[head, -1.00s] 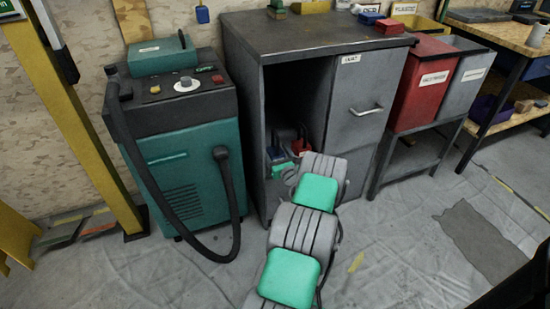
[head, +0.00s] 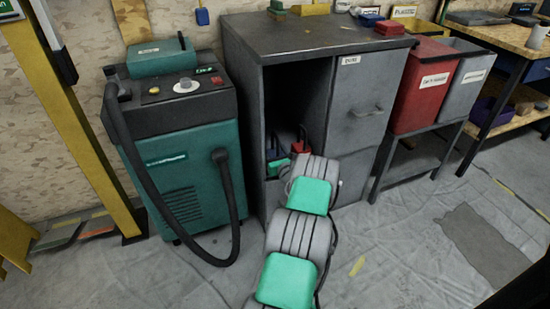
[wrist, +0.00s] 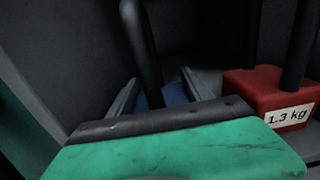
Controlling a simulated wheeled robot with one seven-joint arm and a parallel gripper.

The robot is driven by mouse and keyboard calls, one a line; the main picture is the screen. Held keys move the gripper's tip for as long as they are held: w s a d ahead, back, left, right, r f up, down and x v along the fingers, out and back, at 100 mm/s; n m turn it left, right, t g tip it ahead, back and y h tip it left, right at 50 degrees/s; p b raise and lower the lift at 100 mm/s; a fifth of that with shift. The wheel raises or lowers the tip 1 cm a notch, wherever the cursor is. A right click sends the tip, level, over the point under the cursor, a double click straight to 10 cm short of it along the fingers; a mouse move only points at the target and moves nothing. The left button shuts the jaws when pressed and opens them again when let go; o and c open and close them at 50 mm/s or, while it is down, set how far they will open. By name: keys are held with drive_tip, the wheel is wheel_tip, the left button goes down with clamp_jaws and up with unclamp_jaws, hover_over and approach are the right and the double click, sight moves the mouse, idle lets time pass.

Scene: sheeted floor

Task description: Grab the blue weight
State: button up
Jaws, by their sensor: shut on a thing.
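The blue weight (wrist: 177,94) shows in the wrist view as a dark blue block with a black upright handle, inside the grey cabinet. My gripper (wrist: 160,88) has its two grey fingers on either side of it and is shut on it; the exact contact is partly hidden by the green and black casing in front. A small part of the blue weight (head: 271,154) shows there, left of a red weight (head: 301,146).
The red weight, labelled 1.3 kg (wrist: 288,112), stands close on the right. The cabinet (head: 357,100) has walls close around the gripper. A green machine with a black hose (head: 190,165) stands to the left. Red and grey bins (head: 425,85) stand to the right.

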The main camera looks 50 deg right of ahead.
sight(273, 148)
clamp_jaws()
drive_tip(key=shift+d+r, duration=0.1)
drive_tip(key=shift+r, duration=0.55)
drive_tip(key=shift+r+p, duration=1.1)
drive_tip(key=shift+r, duration=0.4)
drive_tip(key=p+v, duration=0.1)
drive_tip(key=v, duration=1.7)
drive_tip(key=shift+f+p, duration=0.35)
